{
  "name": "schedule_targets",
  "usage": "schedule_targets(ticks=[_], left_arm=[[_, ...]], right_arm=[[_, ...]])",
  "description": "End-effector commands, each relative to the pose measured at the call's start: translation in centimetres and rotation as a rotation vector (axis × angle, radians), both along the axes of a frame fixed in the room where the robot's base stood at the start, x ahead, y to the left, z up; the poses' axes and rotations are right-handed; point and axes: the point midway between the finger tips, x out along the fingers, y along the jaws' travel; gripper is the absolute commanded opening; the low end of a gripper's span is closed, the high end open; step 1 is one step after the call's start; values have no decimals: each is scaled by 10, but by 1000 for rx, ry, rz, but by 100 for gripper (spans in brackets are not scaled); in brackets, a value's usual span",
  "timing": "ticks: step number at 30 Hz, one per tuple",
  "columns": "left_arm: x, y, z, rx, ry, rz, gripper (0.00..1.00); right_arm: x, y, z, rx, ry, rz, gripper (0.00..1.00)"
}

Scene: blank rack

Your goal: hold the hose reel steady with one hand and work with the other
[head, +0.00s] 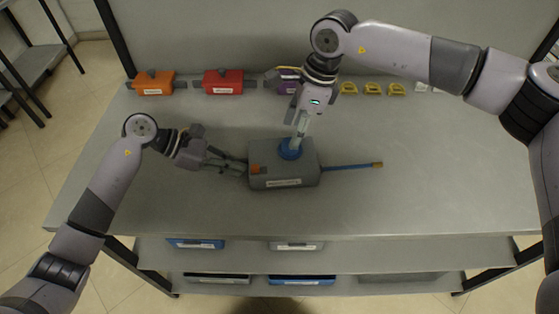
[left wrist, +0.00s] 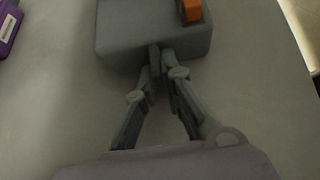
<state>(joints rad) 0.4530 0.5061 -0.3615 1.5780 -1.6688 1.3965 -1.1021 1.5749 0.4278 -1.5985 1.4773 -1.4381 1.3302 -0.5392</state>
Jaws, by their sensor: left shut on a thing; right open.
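The hose reel (head: 270,181) is a grey box with a label on its front, an orange part on its left top and a blue round part (head: 290,152) on top. A thin blue hose (head: 345,167) with a brownish end sticks out to the right. My left gripper (head: 243,166) is shut on a small tab at the box's left side; the left wrist view shows its fingers closed on that tab (left wrist: 154,57). My right gripper (head: 298,140) is open, pointing down at the blue part. I cannot tell if it touches.
An orange box (head: 153,84), a red box (head: 223,82) and a purple box (head: 284,81) stand along the back, with several yellow items (head: 372,89) to their right. Bins (head: 302,280) sit on lower shelves. The shelf top (head: 440,180) is clear at right.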

Motion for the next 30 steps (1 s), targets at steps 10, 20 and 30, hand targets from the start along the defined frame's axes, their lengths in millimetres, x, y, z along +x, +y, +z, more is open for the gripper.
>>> schedule_targets(ticks=[10, 20, 30], left_arm=[[0, 0, -1, 0, 1, -2, 0], [0, 0, -1, 0, 1, -2, 0], [0, 0, -1, 1, 1, -2, 0]], right_arm=[[0, 9, -35, 2, 1, -1, 48], [0, 10, -39, 1, 0, -1, 48], [0, 11, -39, 2, 2, 222, 48]])
